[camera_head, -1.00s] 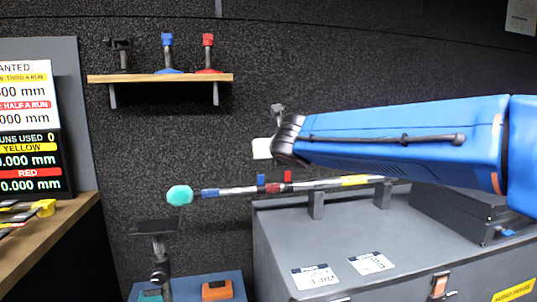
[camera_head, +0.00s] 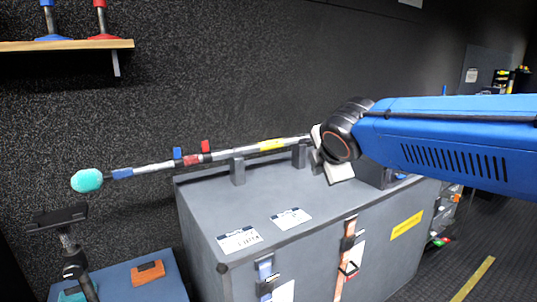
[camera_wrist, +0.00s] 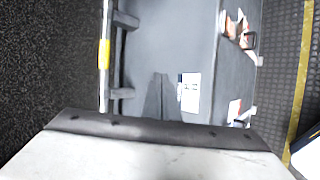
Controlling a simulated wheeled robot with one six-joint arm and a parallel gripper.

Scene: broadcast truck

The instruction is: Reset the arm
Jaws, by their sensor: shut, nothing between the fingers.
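My blue arm reaches in from the right in the head view, with its black wrist joint above the grey case (camera_head: 215,205). My gripper (camera_wrist: 162,80) shows in the wrist view as dark fingers, shut and empty, pointing over the case top. In the head view the fingers are hidden behind the wrist; only pale parts of the hand show beside it. A boom pole (camera_head: 150,168) with a teal foam tip (camera_head: 87,181) rests on two grey supports on the case. My wrist overlaps the pole's right end in the head view; I cannot tell whether they touch.
Two labels (camera_head: 239,239) lie on the case top. A wooden shelf (camera_head: 70,45) with blue and red stands is on the upper left wall. A black stand (camera_head: 60,218) and an orange item (camera_head: 147,272) are at lower left. Open floor (camera_head: 485,285) lies to the right.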

